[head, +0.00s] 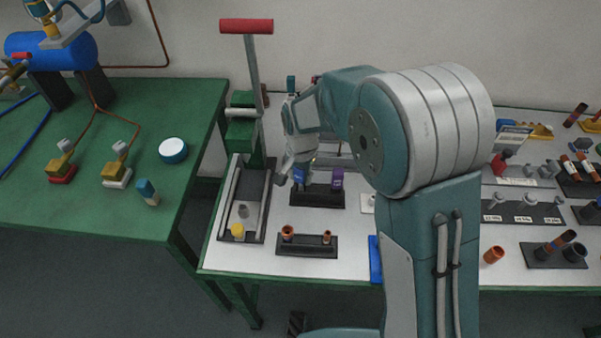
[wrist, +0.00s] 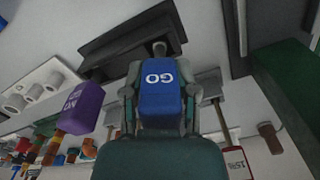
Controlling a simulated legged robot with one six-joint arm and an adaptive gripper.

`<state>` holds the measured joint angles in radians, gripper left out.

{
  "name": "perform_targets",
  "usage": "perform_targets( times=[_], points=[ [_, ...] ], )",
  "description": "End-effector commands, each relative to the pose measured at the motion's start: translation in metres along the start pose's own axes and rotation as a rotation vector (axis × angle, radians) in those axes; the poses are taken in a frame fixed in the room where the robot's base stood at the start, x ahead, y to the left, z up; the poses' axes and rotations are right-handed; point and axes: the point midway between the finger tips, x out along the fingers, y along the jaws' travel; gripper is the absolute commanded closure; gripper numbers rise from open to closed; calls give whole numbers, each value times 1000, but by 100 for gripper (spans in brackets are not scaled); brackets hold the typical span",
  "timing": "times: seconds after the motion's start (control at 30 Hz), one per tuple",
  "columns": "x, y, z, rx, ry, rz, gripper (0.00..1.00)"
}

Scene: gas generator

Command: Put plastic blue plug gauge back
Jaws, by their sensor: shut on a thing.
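The blue plug gauge (wrist: 163,92), marked GO, is between the fingers of my gripper (wrist: 160,75) in the wrist view. Its grey tip points toward the black holder (wrist: 135,42). In the head view my gripper (head: 298,165) is shut on the blue gauge (head: 303,177), at the left part of the black holder (head: 318,199). The purple gauge (head: 337,179), marked NO GO, stands at the right of the same holder; it also shows in the wrist view (wrist: 80,108). I cannot tell whether the blue gauge's tip is inside its hole.
A green hand press (head: 243,130) with a red handle stands just left. A dark holder with copper fittings (head: 306,245) lies in front. More racks (head: 523,211) fill the right of the white table. A green table (head: 110,205) stands on the left.

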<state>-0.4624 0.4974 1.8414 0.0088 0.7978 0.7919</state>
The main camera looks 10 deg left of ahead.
Motion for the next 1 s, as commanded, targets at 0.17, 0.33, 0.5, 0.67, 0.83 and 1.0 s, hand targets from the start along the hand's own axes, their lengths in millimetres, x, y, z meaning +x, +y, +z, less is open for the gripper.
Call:
perform_targets(
  times=[0.17, 0.33, 0.5, 0.67, 0.83, 1.0],
  points=[
    [5, 0, 0, 0, 0, 0, 96],
    [9, 0, 0, 0, 1, -1, 96],
    [13, 0, 0, 0, 0, 0, 96],
    [12, 0, 0, 0, 1, -1, 21],
    [12, 0, 0, 0, 1, -1, 21],
    [11, 0, 0, 0, 1, -1, 21]
  ],
)
